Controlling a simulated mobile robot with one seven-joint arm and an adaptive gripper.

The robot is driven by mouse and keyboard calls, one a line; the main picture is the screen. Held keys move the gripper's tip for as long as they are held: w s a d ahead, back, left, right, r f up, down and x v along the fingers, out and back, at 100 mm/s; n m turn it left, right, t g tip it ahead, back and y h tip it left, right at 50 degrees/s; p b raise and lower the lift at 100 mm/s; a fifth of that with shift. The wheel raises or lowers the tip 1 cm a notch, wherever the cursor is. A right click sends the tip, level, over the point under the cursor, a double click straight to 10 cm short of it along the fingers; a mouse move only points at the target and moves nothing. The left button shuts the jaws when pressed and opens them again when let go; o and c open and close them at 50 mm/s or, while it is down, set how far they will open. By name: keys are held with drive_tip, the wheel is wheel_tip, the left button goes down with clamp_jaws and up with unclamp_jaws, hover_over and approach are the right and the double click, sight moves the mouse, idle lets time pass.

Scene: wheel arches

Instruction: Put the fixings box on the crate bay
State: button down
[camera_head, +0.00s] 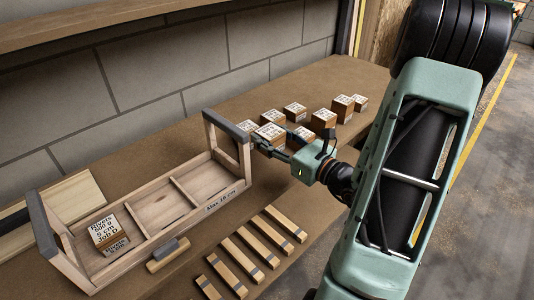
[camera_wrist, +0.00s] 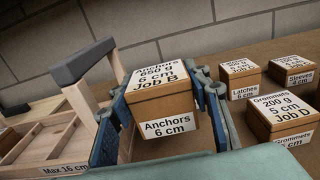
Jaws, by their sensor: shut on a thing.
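My gripper (camera_head: 276,145) is shut on a brown cardboard box with white labels (camera_wrist: 162,100), which reads "Anchors 650 g 6 cm Job B". The box looks level and also shows in the head view (camera_head: 270,131), close to the crate's right end handle. The wooden crate (camera_head: 150,238), marked "Max 16 cm", stands on the bench left of my gripper. Its left bay holds a box labelled Rivets, 5 cm, Job D (camera_head: 107,231). The middle bay (camera_head: 160,210) and right bay (camera_head: 203,180) are empty. The crate's right part shows in the wrist view (camera_wrist: 62,168).
Several labelled boxes stand right of and behind my gripper, including Grommets (camera_wrist: 285,118), Latches (camera_wrist: 240,78) and Sleeves (camera_wrist: 297,75). Wooden strips (camera_head: 247,249) and a wooden-handled block (camera_head: 168,256) lie before the crate. The crate's raised end handles (camera_head: 229,127) stand up.

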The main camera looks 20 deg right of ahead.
drive_tip(key=w+f, duration=0.3)
drive_tip(key=shift+d+f+b, duration=0.3)
drive_tip(key=shift+b, duration=0.1)
drive_tip(key=shift+w+d+f+b, duration=0.1)
drive_tip(key=shift+w+f+b, duration=0.1)
drive_tip(key=shift+f, duration=0.4)
drive_tip(key=shift+w+f+b, duration=0.1)
drive_tip(key=shift+f+b, duration=0.05)
drive_tip(key=shift+f, duration=1)
drive_tip(key=shift+f, duration=0.1)
drive_tip(key=shift+f+b, duration=0.15)
drive_tip(key=shift+b, duration=0.15)
drive_tip(key=c, duration=1)
unclamp_jaws()
drive_tip(key=shift+s, duration=0.1)
drive_tip(key=shift+c, duration=0.2)
